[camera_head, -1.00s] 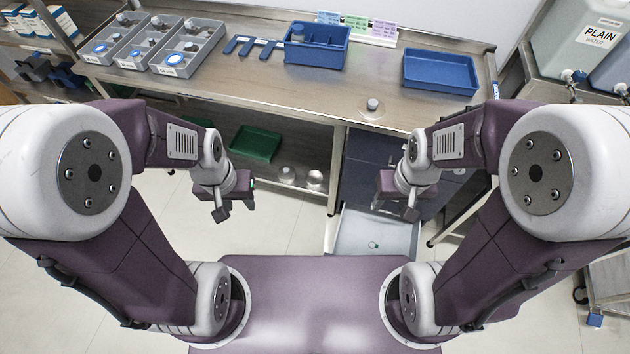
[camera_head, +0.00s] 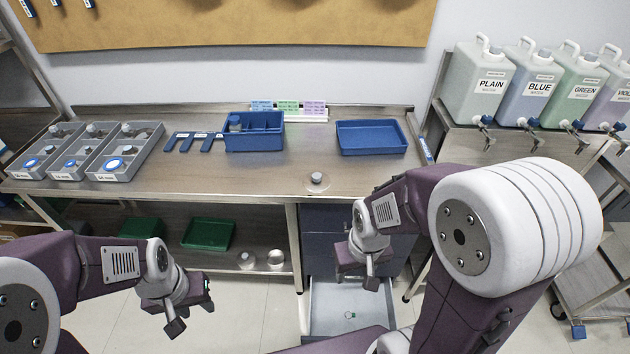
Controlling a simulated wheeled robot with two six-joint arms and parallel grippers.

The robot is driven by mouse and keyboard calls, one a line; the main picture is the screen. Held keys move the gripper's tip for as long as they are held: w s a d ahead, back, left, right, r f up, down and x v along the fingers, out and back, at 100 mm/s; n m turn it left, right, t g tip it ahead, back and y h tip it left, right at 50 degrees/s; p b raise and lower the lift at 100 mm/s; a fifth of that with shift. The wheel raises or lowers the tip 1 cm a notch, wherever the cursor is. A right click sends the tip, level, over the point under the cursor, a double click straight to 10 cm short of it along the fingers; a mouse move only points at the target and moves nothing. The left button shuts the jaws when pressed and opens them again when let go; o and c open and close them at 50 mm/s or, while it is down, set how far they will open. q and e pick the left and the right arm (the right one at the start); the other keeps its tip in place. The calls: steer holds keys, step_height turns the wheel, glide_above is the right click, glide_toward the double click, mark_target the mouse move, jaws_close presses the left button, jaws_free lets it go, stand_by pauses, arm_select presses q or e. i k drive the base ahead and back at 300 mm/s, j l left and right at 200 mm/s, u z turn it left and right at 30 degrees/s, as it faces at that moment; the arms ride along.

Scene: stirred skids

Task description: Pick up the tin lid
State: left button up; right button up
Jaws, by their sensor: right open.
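I cannot identify the tin lid with certainty. A small grey round piece (camera_head: 316,177) sits on a pale disc near the front edge of the workbench. Two small shiny round things, one left (camera_head: 246,260) and one right (camera_head: 275,258), stand on the bench's lower shelf. A tiny greenish ring (camera_head: 349,315) lies in the open drawer. My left gripper (camera_head: 188,312) hangs in front of the lower shelf, its jaw gap unclear. My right gripper (camera_head: 358,277) is open and appears empty, in front of the drawer unit and below the bench top. Neither touches these things.
The workbench (camera_head: 220,185) carries grey divided trays (camera_head: 122,152), blue flat pieces (camera_head: 193,137), a blue divided bin (camera_head: 253,142) and an empty blue tray (camera_head: 371,150). Green trays (camera_head: 207,246) lie below. The drawer (camera_head: 345,300) sticks out. Water jugs (camera_head: 478,85) stand right.

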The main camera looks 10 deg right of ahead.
mark_target(314, 182)
steer(key=i+j, duration=0.15)
steer(key=j, duration=0.2)
steer(key=i+j+z, duration=0.1)
steer(key=j, duration=0.2)
steer(key=i+j+z, duration=0.1)
steer(key=j, duration=0.25)
steer(key=i+j, duration=0.15)
steer(key=i, duration=0.15)
steer(key=i+j+z, duration=0.1)
steer(key=i, duration=0.2)
